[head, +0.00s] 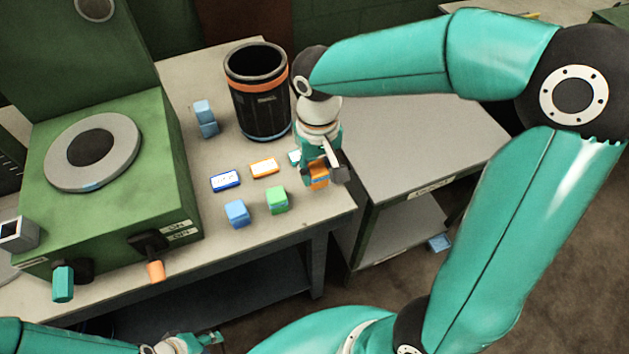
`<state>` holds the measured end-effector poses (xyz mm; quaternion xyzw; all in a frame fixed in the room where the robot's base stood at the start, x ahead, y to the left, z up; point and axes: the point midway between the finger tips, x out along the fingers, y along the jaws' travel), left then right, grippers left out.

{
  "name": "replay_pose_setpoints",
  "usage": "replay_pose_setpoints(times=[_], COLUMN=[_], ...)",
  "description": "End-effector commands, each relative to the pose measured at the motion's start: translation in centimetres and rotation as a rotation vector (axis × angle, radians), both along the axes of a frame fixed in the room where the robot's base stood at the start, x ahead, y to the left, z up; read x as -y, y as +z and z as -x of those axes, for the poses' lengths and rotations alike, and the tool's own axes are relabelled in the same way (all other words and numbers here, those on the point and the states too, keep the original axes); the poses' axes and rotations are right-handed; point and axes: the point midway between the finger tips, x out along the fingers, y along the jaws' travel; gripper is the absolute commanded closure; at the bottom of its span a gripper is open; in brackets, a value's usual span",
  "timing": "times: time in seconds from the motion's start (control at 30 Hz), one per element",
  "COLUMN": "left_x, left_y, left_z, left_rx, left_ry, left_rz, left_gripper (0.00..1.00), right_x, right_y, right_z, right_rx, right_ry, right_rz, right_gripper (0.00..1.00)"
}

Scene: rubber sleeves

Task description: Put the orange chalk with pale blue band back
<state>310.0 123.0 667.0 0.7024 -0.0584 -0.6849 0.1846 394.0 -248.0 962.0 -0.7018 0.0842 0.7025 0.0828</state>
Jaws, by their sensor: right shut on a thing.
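My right gripper (328,172) points down near the table's front right corner. It is shut on an orange block-like piece (317,181), which looks to be at or just above the table top; I cannot tell whether it touches. A pale blue band on it cannot be made out, as the fingers cover part of it. A light blue block (237,213) and a green block (277,200) stand in a row to its left. Behind them lie a blue-edged label (226,181), an orange-edged label (264,168) and a partly hidden teal-edged label (294,157). My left gripper (206,339) is low at the bottom edge, away from the table top.
A black bin with an orange band (262,118) stands behind the labels, with light blue blocks (205,118) left of it. A green machine (110,180) with teal and orange handles fills the left. A lower grey table (425,150) is right. A blue item (439,242) lies below.

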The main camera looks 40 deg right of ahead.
Motion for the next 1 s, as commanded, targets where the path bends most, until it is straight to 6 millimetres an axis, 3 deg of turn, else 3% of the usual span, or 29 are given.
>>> replay_pose_setpoints(times=[0.3,0.37,0.53,0.57,0.7,1.0], left_x=[0.0,0.0,0.0,0.0,0.0,0.0], left_y=[-0.1,-0.1,-0.1,-0.1,-0.1,-0.1], left_z=[0.0,0.0,0.0,0.0,0.0,0.0], left_rx=[0.000,0.000,0.000,0.000,0.000,0.000], left_ry=[0.000,0.000,0.000,0.000,0.000,0.000], left_rz=[0.000,0.000,0.000,0.000,0.000,0.000], left_gripper=[0.60,0.60,0.60,0.60,0.60,0.60], right_x=[0.0,0.0,0.0,0.0,0.0,0.0], right_y=[-3.9,-4.1,-4.2,-4.2,-4.2,-4.0], right_z=[0.1,0.1,0.1,0.1,0.1,0.1], right_rx=[-0.004,-0.003,-0.002,-0.003,-0.003,-0.001], right_ry=[-0.001,0.000,0.000,0.000,-0.001,-0.001], right_rz=[0.000,-0.001,0.000,-0.001,-0.001,0.000], right_gripper=[0.91,0.95,0.96,0.60,0.38,0.38])
